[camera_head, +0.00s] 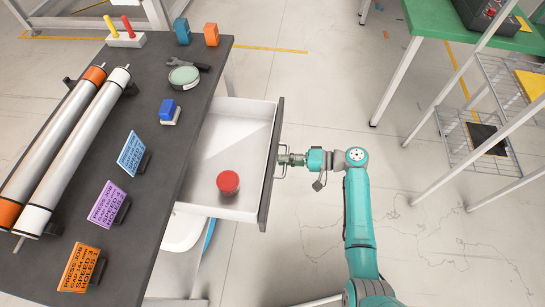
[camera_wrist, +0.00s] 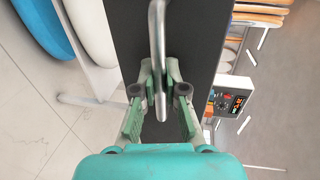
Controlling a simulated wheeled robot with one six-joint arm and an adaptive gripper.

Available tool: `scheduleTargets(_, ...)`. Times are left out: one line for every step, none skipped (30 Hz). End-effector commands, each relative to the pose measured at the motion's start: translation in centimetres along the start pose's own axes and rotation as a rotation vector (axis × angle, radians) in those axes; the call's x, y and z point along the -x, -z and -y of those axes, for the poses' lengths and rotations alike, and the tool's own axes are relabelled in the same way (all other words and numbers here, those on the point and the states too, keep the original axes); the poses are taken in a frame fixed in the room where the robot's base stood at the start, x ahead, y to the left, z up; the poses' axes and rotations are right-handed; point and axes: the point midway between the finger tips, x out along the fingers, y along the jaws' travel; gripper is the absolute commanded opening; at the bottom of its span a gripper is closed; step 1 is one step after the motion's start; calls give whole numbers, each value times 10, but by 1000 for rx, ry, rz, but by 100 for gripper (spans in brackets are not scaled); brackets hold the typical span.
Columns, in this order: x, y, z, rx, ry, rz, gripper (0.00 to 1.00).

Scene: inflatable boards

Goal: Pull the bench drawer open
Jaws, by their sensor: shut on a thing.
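The bench drawer (camera_head: 225,136) stands pulled out from the right side of the dark bench (camera_head: 160,170), showing its white inside. A red round-topped thing (camera_head: 228,182) sits in the drawer near its front. The drawer's dark front panel (camera_head: 271,170) bears a metal bar handle (camera_head: 280,160). My gripper (camera_head: 288,159) is at the handle, outside the drawer front. In the wrist view, my gripper (camera_wrist: 160,98) has its two fingers on either side of the handle bar (camera_wrist: 158,45), shut on it. The dark drawer front (camera_wrist: 195,40) lies behind the handle.
The bench top holds two long rollers (camera_head: 75,150), several small signs, a blue stamp-like block (camera_head: 170,112), a round tin (camera_head: 184,77) and blocks. A green table (camera_head: 460,25) and wire rack (camera_head: 480,140) stand at right. The floor between is clear.

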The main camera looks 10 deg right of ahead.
Motion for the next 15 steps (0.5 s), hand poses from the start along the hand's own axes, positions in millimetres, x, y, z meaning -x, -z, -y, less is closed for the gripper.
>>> scheduleTargets(4,0,-2,-2,-1,-1,0)
scheduleTargets(5,0,-2,-1,-1,0,0)
scheduleTargets(7,0,-2,-2,-1,0,0)
scheduleTargets(8,0,-2,-1,-1,0,0)
scheduleTargets(9,0,-3,-1,-1,0,0)
scheduleTargets(10,0,-3,-1,-1,0,0)
scheduleTargets(10,0,-3,-1,-1,0,0)
scheduleTargets(10,0,-3,-1,-1,0,0)
scheduleTargets(10,0,-3,-1,-1,0,0)
scheduleTargets(10,0,-3,-1,-1,0,0)
scheduleTargets(10,0,-3,-1,-1,0,0)
scheduleTargets(10,0,-3,-1,-1,0,0)
scheduleTargets(10,0,-3,-1,-1,0,0)
scheduleTargets(10,0,-3,-1,-1,0,0)
scheduleTargets(10,0,-3,-1,-1,0,0)
